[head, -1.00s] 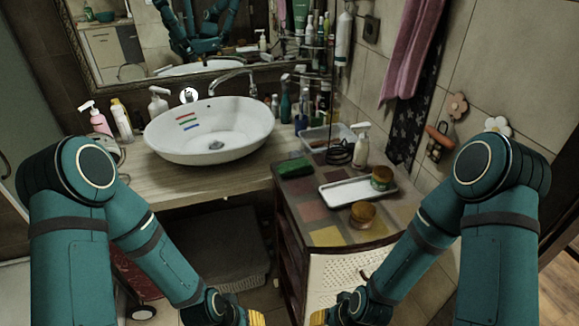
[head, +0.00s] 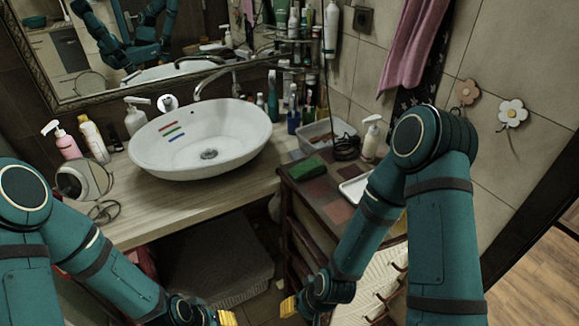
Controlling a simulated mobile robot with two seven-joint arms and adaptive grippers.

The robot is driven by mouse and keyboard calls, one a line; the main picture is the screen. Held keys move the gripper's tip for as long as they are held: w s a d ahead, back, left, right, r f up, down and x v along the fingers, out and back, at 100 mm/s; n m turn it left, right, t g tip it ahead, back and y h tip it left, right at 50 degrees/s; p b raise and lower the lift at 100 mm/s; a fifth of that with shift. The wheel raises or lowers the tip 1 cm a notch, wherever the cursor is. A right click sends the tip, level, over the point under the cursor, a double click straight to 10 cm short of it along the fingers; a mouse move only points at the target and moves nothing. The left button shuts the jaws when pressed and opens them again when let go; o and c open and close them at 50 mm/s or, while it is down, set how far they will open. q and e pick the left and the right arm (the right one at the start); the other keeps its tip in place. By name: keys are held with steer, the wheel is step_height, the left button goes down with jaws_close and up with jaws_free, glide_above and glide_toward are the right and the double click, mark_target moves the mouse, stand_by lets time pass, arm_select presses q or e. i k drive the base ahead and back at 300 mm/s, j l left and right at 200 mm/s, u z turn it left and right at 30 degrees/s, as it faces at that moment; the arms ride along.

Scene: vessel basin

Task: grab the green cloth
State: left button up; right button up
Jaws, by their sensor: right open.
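The green cloth (head: 308,168) lies folded on the tiled top of the dark cabinet (head: 325,187), near its back left corner. My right gripper (head: 288,306) has yellow fingertips and is low in front of the cabinet, well below and apart from the cloth. It is open and holds nothing that I can see. My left gripper (head: 227,318) is at the bottom edge, left of the right one. Only its yellow tip shows, so its opening is hidden.
A white basin (head: 200,140) stands on the wooden counter (head: 150,196) left of the cabinet. A clear box (head: 325,136) and a pump bottle (head: 371,140) stand behind the cloth. A white tray (head: 354,187) is to its right, partly behind my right arm.

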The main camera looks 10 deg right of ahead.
mark_target(312, 166)
steer(key=j+z, duration=0.25)
steer(key=z, duration=0.2)
steer(key=j+z, duration=0.4)
steer(key=i+l, duration=0.05)
steer(key=l, duration=0.05)
